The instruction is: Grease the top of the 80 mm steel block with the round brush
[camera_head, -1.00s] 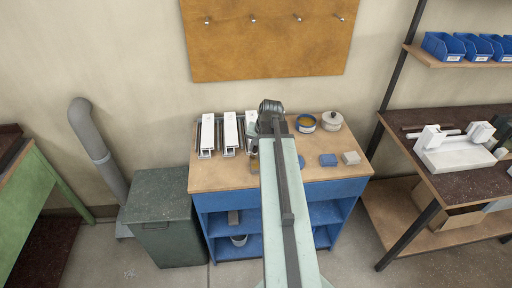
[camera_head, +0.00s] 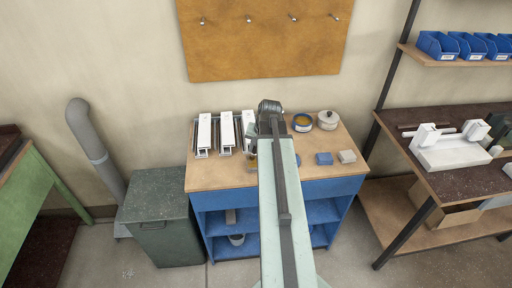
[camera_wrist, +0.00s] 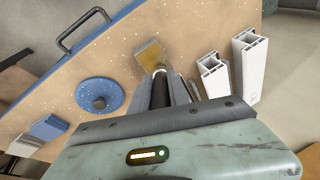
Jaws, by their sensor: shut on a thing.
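The brush is over the wooden bench top. In the head view my gripper is mostly hidden behind my own arm, above the bench (camera_head: 225,178).
White profiles (camera_head: 204,133) stand at the bench's left. A lidded pot (camera_head: 327,119), a blue block (camera_head: 324,158) and a pale block (camera_head: 346,157) are at its right. A blue disc (camera_wrist: 84,92) with a dark knob lies beside my gripper. A dark bin (camera_head: 158,215) stands left.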

